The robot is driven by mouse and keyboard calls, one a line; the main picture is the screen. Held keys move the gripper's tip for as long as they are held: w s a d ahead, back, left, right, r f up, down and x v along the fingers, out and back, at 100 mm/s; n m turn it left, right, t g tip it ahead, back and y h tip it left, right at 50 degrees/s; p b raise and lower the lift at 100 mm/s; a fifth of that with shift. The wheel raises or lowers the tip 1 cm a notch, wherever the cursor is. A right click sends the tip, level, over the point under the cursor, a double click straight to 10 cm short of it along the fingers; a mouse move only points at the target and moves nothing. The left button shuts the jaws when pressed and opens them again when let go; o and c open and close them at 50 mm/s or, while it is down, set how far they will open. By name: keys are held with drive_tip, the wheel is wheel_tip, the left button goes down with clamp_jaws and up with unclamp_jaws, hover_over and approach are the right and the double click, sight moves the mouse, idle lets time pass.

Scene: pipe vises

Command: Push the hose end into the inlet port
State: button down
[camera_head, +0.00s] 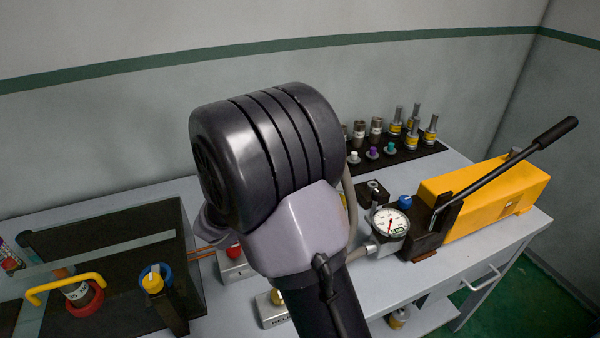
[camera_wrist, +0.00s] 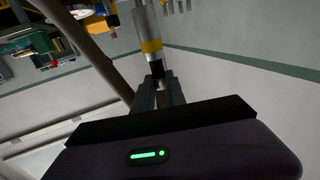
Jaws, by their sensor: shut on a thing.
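My gripper (camera_wrist: 160,88) shows in the wrist view, its two dark fingers shut on the hose end (camera_wrist: 147,30), a silver fitting with a yellow band and a black part at the fingers. A grey-brown hose (camera_wrist: 88,48) runs past on the left of that view. In the head view my own arm hides the gripper and the hose end. There, a grey hose (camera_head: 352,200) shows along the right side of my arm, and a hose piece leaves the gauge (camera_head: 390,223). I cannot pick out the inlet port in either view.
A yellow pump (camera_head: 495,195) with a long black lever (camera_head: 510,162) stands at the right of the bench. Several fittings stand on a black mat (camera_head: 425,149) at the back. A dark tray (camera_head: 110,235) with a yellow handle (camera_head: 65,287) in front is at the left.

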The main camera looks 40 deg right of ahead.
drive_tip(key=shift+d, duration=0.1)
drive_tip(key=shift+f+b, duration=0.1)
drive_tip(key=shift+b, duration=0.45)
wheel_tip(320, 180, down, 6)
drive_tip(key=b, duration=0.6)
drive_tip(key=shift+r, duration=0.25)
drive_tip(key=shift+f, duration=1.65)
drive_tip(key=c, duration=1.3)
unclamp_jaws()
